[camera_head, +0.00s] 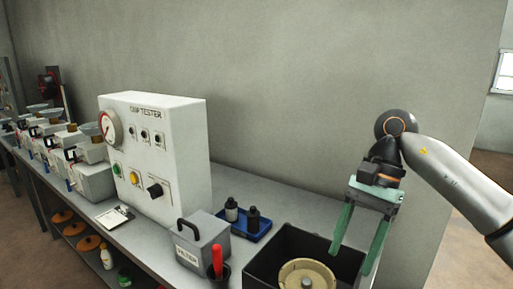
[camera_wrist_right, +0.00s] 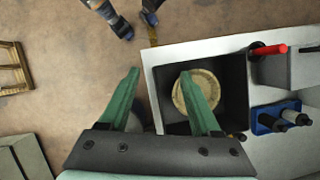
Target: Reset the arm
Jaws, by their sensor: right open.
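My right gripper (camera_head: 351,262) hangs from the arm that comes in from the right, with its green fingers pointing down. The fingers are spread apart with nothing between them. It is above the right side of a black bin (camera_head: 288,240). A beige round disc (camera_head: 300,275) lies in the bin, apart from the fingers. In the right wrist view, the open fingers (camera_wrist_right: 160,72) reach over the floor and the near side of the bin (camera_wrist_right: 235,95). One finger partly covers the disc (camera_wrist_right: 208,82). My left gripper is in neither view.
Several machines line the far left. The wall behind is bare.

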